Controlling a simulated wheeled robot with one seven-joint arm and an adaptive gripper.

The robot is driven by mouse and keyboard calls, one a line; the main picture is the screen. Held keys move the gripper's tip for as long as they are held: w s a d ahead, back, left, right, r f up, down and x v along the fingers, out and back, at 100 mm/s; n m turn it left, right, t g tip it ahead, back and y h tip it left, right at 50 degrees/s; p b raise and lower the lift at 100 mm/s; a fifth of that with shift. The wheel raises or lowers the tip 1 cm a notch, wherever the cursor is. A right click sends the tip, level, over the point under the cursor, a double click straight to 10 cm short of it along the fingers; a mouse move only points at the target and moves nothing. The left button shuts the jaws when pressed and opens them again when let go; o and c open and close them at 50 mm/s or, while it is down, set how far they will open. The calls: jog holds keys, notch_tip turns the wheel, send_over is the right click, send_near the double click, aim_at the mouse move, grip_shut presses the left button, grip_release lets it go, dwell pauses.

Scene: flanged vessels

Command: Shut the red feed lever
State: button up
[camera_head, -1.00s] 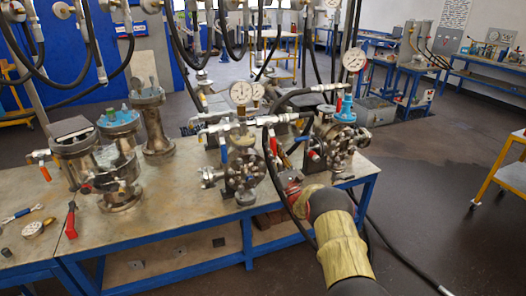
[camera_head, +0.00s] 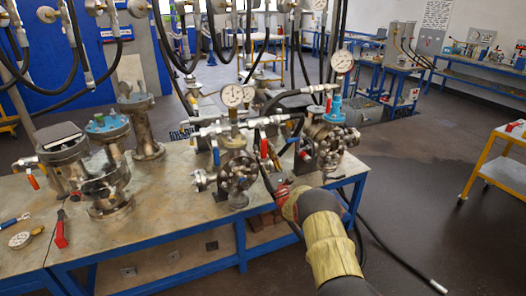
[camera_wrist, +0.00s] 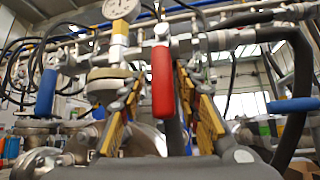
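The red lever (camera_wrist: 163,82) hangs straight down from a pipe valve in the middle of the wrist view. In the head view a red handle (camera_head: 264,149), which looks like the same lever, shows on the pipework above the middle flanged vessel (camera_head: 238,172). My gripper (camera_wrist: 158,98) is open, with a yellow-padded finger on each side of the lever. The lever's lower end is close to the gripper's body; I cannot tell if they touch. In the head view the fingers are hidden behind my wrist and hoses.
A blue lever (camera_wrist: 46,92) hangs to the left and another blue handle (camera_wrist: 290,105) lies level at right. A pressure gauge (camera_head: 233,95) stands above the middle vessel. Black hoses pass close to my arm. More vessels (camera_head: 105,185) stand at the workbench's left.

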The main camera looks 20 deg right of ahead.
jog(key=shift+d, duration=0.1)
jog(key=v, duration=1.2)
jog(key=shift+w, duration=0.15)
dwell(0.3)
